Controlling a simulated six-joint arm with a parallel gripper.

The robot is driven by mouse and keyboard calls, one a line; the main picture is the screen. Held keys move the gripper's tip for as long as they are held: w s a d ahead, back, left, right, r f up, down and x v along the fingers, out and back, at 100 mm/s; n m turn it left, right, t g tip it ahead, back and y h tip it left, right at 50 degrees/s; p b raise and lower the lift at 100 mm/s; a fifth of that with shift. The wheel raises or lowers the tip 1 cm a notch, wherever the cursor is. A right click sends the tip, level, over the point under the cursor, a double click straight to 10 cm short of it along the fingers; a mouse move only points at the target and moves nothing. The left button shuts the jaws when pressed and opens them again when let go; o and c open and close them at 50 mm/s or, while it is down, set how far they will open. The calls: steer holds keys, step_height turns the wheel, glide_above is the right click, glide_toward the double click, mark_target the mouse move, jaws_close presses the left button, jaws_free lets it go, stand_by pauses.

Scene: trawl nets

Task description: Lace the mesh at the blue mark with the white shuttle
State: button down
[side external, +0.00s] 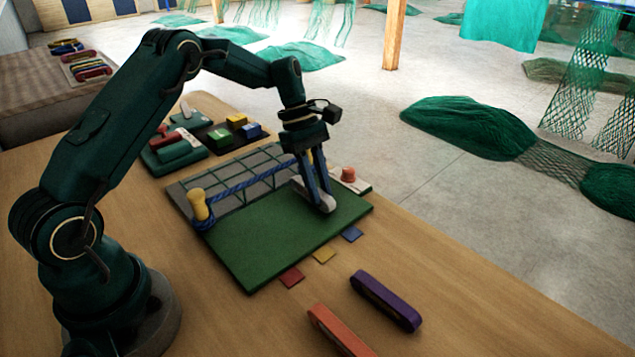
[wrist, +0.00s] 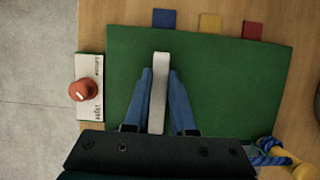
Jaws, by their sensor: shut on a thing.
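My gripper (side external: 318,186) is shut on the white shuttle (side external: 325,206) and points down over the green board (side external: 270,240). In the wrist view the white shuttle (wrist: 158,100) stands lengthwise between my two blue fingers (wrist: 160,74), its far end towards the blue mark (wrist: 164,18). The blue mark (side external: 352,234) is a small tab at the board's front edge, beside a yellow tab (side external: 324,255) and a red tab (side external: 291,277). The mesh (side external: 236,190), with a blue rope across it, lies behind my gripper at the board's rear. I cannot tell whether the shuttle touches the board.
A purple shuttle (side external: 385,300) and an orange shuttle (side external: 338,332) lie in front of the board. A red knob (side external: 348,174) sits on a white plate at the right. A yellow peg (side external: 199,205) stands at the mesh's left end. Trays with coloured blocks (side external: 237,120) are behind.

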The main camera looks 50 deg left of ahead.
mark_target(299, 179)
steer(key=shift+a, duration=3.2)
steer(key=c, duration=0.7)
jaws_free()
steer(key=shift+o, duration=0.2)
steer(key=shift+v, duration=2.55)
